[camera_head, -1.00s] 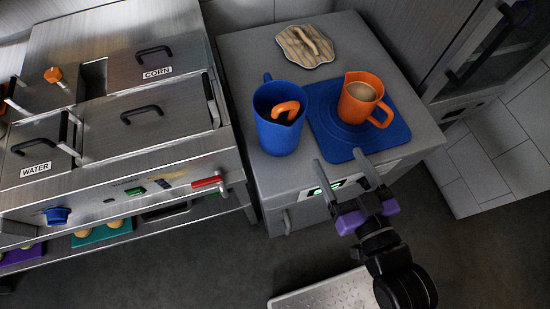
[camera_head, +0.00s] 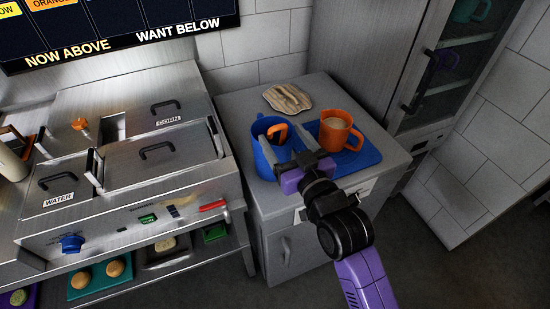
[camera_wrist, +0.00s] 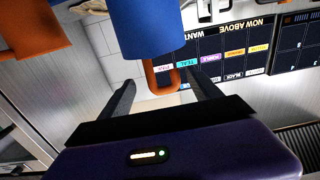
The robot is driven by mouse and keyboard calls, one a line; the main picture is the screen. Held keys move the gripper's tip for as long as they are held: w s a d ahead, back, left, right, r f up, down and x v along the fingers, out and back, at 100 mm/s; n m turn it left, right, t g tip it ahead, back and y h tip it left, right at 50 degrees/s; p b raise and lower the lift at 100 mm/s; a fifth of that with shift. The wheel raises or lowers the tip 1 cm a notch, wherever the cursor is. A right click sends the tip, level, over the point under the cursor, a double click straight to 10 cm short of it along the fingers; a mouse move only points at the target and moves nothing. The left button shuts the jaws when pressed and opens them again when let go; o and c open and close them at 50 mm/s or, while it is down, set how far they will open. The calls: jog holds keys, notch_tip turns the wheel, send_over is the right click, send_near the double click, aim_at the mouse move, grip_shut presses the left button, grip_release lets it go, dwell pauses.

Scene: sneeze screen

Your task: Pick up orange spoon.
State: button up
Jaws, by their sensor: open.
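An orange hooked handle, which looks like the orange spoon (camera_head: 278,130), sticks up out of the blue pitcher (camera_head: 266,168) on the grey counter. The rest of it is hidden inside the pitcher. My gripper (camera_head: 279,143) is open and empty at the pitcher's rim, its fingers pointing toward the hook. In the wrist view, which is upside down, the orange hook (camera_wrist: 151,78) shows beyond the pitcher's rim, between my two fingers (camera_wrist: 160,79) in the picture. I cannot tell whether the fingers touch it.
An orange mug (camera_head: 334,138) with a tan drink stands on a blue mat (camera_head: 366,157) just right of the pitcher. A wavy beige lid-like piece (camera_head: 288,97) lies behind. A steel steam table (camera_head: 130,196) stands left, with an orange-tipped item (camera_head: 80,124) in it.

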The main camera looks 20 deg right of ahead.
jog(key=shift+w+a+f+p, duration=0.2)
jog(key=shift+w+p, duration=0.15)
jog(key=shift+w, duration=1.05)
jog(key=shift+w+a+f+p, duration=0.15)
jog(key=shift+w+p, duration=0.2)
jog(key=shift+w, duration=1)
jog(key=shift+d, duration=0.1)
grip_shut()
